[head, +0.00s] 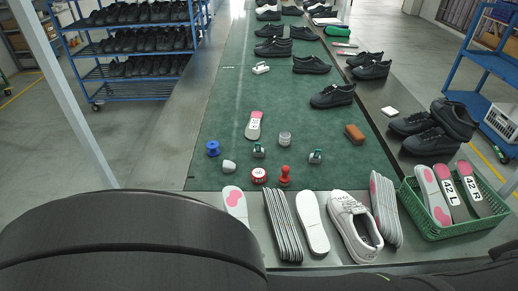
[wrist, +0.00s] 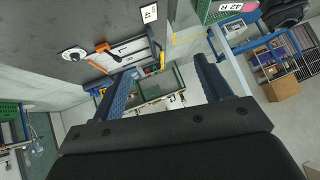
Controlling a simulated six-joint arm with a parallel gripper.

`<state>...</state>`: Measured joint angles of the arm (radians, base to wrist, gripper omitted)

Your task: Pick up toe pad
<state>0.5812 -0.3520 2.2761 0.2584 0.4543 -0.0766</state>
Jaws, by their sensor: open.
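No piece is clearly marked as the toe pad, and I cannot tell which small item it is. Candidates on the green mat are a small white rounded piece (head: 229,166) at the front left and two small green-and-white pieces (head: 259,151) (head: 315,156). In the wrist view my gripper (wrist: 166,82) is open, with its two blue ribbed fingers wide apart and nothing between them. It is away from the mat's small items. The gripper fingers do not show in the head view.
The green mat (head: 225,100) also holds a blue spool (head: 213,148), red tin (head: 259,175), red stamp (head: 285,175), grey jar (head: 285,139), brown block (head: 355,133) and pink-and-white insole (head: 254,125). Black shoes line the back. Insoles, a white shoe (head: 354,226) and green basket (head: 440,231) stand in front.

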